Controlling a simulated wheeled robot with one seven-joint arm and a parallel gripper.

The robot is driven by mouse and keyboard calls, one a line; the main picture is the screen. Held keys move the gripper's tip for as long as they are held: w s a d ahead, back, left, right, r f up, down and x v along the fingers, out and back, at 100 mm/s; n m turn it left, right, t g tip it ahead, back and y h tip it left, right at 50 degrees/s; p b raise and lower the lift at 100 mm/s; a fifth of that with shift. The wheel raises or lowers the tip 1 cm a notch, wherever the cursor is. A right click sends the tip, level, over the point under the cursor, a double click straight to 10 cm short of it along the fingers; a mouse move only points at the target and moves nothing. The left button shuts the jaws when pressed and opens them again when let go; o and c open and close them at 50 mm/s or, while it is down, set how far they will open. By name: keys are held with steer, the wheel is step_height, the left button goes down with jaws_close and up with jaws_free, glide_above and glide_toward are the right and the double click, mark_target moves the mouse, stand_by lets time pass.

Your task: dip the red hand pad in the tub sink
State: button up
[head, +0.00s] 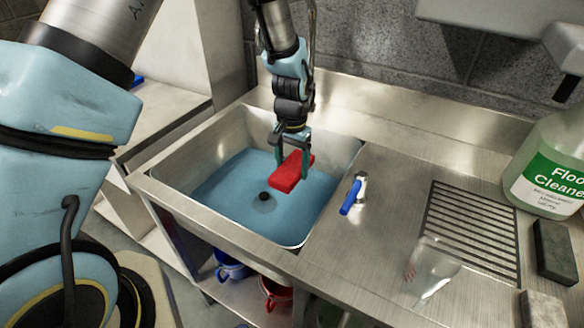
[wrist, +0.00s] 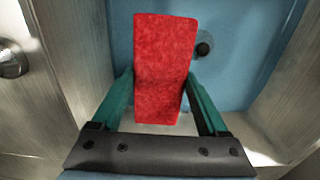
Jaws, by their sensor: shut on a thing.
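The red hand pad (head: 290,173) is a red rectangular block, held between the two green fingers of my gripper (head: 292,150). In the wrist view the pad (wrist: 163,65) sits between the fingers (wrist: 160,103) and reaches out past their tips. The tub sink (head: 230,137) is a steel basin with blue water and a dark drain in it. My gripper holds the pad over the right part of the basin. The pad appears above the water; I cannot tell how far apart they are. Its underside is hidden.
Further right are a drain grate (head: 470,230), a clear cup (head: 432,270), a dark block (head: 555,250) and a floor cleaner jug (head: 548,165). Buckets (head: 232,267) stand below.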

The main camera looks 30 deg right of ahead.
step_height(320, 180, up, 10)
steer(key=p, duration=0.6)
steer(key=shift+r, duration=0.15)
stand_by(0.3)
